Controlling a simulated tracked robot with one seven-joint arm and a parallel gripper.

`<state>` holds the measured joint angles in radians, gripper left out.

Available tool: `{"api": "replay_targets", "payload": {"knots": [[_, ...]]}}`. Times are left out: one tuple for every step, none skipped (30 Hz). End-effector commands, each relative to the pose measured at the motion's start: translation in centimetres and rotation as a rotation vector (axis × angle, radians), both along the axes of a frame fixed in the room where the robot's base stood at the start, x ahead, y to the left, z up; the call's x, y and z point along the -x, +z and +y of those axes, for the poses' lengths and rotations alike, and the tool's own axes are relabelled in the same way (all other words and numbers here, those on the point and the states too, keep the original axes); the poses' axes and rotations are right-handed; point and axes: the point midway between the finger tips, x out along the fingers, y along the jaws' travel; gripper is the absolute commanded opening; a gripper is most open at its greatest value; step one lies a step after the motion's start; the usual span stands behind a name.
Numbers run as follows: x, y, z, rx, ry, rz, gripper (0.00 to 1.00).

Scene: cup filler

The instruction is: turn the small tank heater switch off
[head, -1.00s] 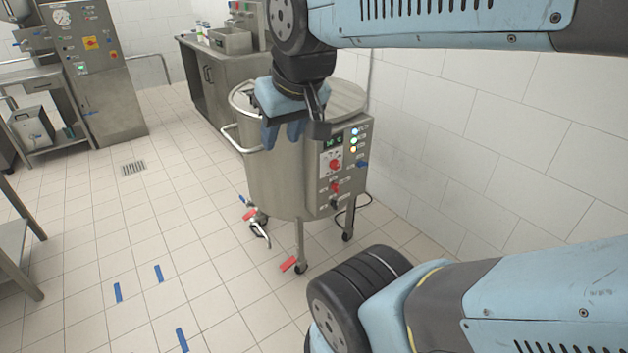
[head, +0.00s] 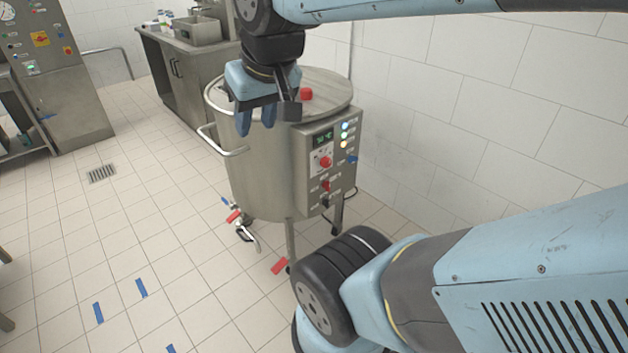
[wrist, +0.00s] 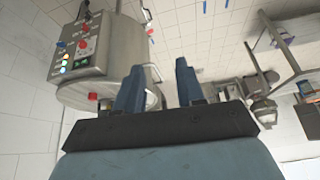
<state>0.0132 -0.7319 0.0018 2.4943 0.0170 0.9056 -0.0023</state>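The small tank (head: 262,180) is a round steel vessel on legs, with a grey control panel (head: 338,148) on its right side. The panel carries a green display, several lit lamps, a red knob on a white plate (head: 325,161), a blue lever switch (head: 352,159), a lower red switch (head: 326,186) and a black one (head: 325,203). The labels are too small to read, so I cannot tell which is the heater switch. My gripper (head: 256,122) is open and empty, its blue fingers pointing down in front of the tank's upper part, left of the panel. The wrist view shows the fingers apart (wrist: 159,85) and the panel inverted (wrist: 82,45).
A drain valve (head: 242,226) juts out low. A tiled wall (head: 440,130) stands close on the right. Open floor (head: 150,220) lies left.

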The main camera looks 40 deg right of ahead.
Motion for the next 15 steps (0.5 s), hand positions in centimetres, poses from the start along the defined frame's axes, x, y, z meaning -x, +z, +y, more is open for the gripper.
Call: {"api": "replay_targets", "payload": {"knots": [[-0.4, -0.3, -0.1, -0.011, -0.014, 0.022, 0.38], [-0.7, -0.5, -0.1, -0.021, -0.025, 0.037, 0.38], [-1.2, -0.9, -0.3, -0.039, -0.043, 0.060, 0.38], [-1.5, -1.2, -0.3, -0.053, -0.056, 0.080, 0.38], [-1.9, -1.5, -0.4, -0.070, -0.073, 0.101, 0.38], [-2.5, -1.9, -0.5, -0.094, -0.095, 0.129, 0.38], [-3.0, -2.3, -0.6, -0.113, -0.112, 0.151, 0.38], [-3.5, -2.6, -0.6, -0.134, -0.129, 0.173, 0.38], [-4.1, -3.1, -0.7, -0.162, -0.151, 0.203, 0.38], [-4.5, -3.5, -0.8, -0.181, -0.169, 0.223, 0.38], [-5.0, -3.9, -0.9, -0.203, -0.186, 0.244, 0.38], [-5.6, -4.4, -1.1, -0.233, -0.210, 0.270, 0.38], [-6.1, -4.8, -1.3, -0.254, -0.228, 0.290, 0.38], [-6.5, -5.2, -1.5, -0.277, -0.245, 0.309, 0.38], [-7.1, -5.7, -1.7, -0.309, -0.271, 0.334, 0.38]]}}
